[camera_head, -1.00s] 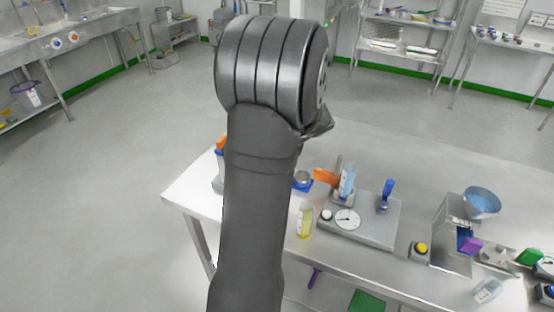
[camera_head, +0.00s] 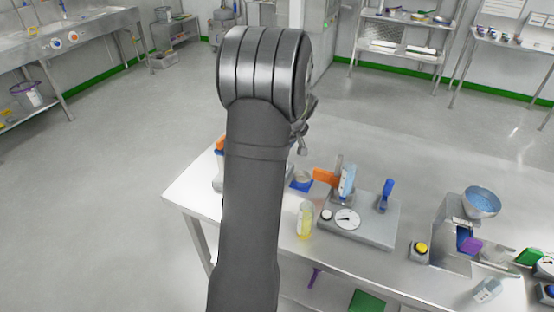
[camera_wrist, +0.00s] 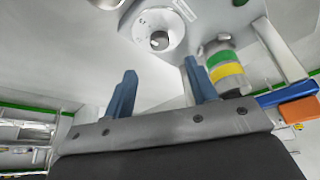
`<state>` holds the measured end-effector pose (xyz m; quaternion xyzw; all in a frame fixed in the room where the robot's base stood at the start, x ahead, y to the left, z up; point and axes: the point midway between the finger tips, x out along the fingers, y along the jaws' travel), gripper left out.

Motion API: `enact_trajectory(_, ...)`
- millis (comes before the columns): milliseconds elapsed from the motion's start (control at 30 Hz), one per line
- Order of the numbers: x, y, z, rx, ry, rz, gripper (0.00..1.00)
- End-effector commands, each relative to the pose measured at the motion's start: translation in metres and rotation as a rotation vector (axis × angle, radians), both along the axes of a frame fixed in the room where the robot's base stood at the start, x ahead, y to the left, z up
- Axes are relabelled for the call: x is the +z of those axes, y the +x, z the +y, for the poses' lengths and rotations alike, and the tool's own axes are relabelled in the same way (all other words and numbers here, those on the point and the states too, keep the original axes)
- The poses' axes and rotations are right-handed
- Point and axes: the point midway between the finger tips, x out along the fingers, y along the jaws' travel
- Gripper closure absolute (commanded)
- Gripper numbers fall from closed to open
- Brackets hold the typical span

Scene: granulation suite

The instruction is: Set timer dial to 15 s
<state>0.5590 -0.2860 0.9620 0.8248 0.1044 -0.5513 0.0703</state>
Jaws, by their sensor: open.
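The timer dial (camera_head: 347,219) is a white round face with a dark pointer on the front of a low grey bench unit (camera_head: 375,226); its marks are too small to read. A small white knob (camera_head: 326,215) sits left of the dial. My gripper (camera_head: 302,147) is partly hidden behind my arm in the head view, up and to the left of the unit and apart from it. In the wrist view my gripper (camera_wrist: 161,88) shows two blue fingers spread apart with nothing between them.
A blue-filled bottle (camera_head: 347,182) and a blue-handled piece (camera_head: 386,195) stand on the unit. A yellow vial (camera_head: 305,220) stands close at its left. A yellow button box (camera_head: 420,252) and a hopper machine (camera_head: 455,235) stand right. The back of the table is clear.

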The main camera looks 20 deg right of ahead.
Motion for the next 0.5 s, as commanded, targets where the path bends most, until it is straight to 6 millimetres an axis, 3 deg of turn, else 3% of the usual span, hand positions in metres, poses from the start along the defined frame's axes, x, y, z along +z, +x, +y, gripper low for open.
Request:
enact_trajectory(233, -0.049, 0.019, 0.005, -0.001, 0.002, 0.002, 0.48)
enact_trajectory(500, -0.077, 0.031, 0.008, -0.001, 0.001, 0.001, 0.48)
